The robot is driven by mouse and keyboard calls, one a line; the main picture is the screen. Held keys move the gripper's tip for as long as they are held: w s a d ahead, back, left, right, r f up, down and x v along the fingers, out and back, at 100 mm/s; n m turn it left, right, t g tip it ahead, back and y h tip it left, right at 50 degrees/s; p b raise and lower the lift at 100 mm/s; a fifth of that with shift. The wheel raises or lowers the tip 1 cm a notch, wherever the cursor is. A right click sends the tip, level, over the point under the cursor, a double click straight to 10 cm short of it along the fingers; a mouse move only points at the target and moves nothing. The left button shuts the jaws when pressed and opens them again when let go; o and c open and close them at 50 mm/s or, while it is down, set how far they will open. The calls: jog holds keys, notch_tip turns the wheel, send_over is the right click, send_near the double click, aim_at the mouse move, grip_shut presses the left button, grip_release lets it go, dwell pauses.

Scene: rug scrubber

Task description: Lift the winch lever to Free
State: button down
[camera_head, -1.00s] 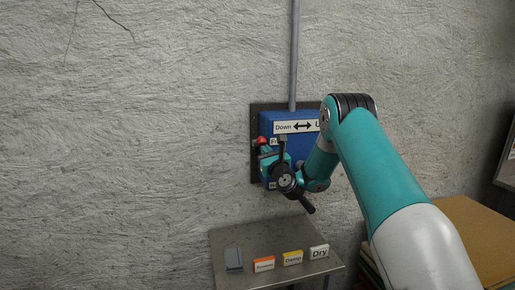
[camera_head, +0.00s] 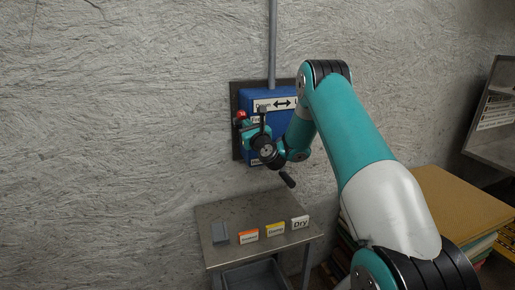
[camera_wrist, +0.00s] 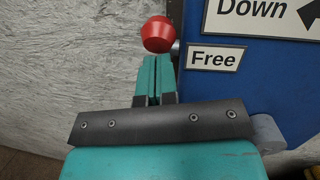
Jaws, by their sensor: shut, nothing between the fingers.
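The blue winch box (camera_head: 262,97) is on the wall in the head view, partly hidden by my arm. A red knob (camera_head: 241,115), seemingly the lever's end, is at its left edge. In the wrist view the red knob (camera_wrist: 158,35) is just beyond my fingertips, left of and slightly higher than the "Free" label (camera_wrist: 213,58). My gripper (camera_wrist: 153,62) is shut with nothing between its fingers, under the knob. Whether the tips touch it I cannot tell. In the head view my gripper (camera_head: 246,128) is small and partly hidden.
A dark handle (camera_head: 287,179) sticks out below my wrist. Stacked boards (camera_head: 460,205) are at the right. The wall left of the box is clear.

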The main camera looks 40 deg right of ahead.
jog(key=f+b+v, duration=0.1)
jog(key=b+v, duration=1.1)
jog(key=shift+s+d, duration=0.1)
jog(key=shift+d, duration=0.05)
